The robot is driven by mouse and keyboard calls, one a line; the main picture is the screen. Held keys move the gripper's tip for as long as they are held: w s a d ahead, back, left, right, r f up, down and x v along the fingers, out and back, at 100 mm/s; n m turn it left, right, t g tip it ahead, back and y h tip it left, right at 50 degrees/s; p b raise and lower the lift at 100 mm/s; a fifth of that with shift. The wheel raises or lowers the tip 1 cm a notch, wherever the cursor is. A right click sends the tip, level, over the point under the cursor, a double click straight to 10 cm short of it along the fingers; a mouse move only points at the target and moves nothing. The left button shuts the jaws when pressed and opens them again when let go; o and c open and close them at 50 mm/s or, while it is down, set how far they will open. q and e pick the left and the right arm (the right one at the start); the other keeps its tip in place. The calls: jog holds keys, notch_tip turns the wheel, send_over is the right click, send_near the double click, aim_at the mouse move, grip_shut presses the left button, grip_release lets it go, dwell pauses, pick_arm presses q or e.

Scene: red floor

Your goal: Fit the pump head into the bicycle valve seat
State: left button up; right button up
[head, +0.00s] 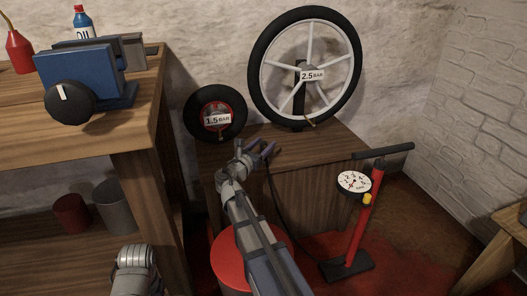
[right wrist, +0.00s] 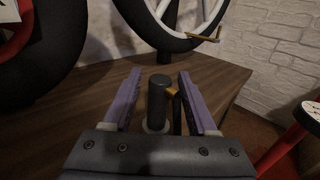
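The large spoked wheel (head: 257,80), labelled 2.5 BAR, stands on the wooden bench at the back. Its brass valve (head: 311,121) sticks out at the bottom rim and also shows in the right wrist view (right wrist: 204,37). My right gripper (head: 264,150) is over the bench's front edge, below and left of that valve. In the right wrist view its purple fingers are apart. The dark cylindrical pump head (right wrist: 157,100), with a small brass part, stands between them with gaps visible on both sides. My left gripper is not in view; only part of my left arm shows.
A small red-hubbed wheel (head: 190,108), labelled 1.5 BAR, is left on the bench (head: 310,149). The red pump (head: 363,225) with a gauge (head: 354,182) stands at right. A dark hose (head: 279,205) hangs near my gripper. A workbench (head: 135,160) is at left.

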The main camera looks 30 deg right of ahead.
grip_shut()
jog(key=shift+r, duration=0.1)
dwell(0.5)
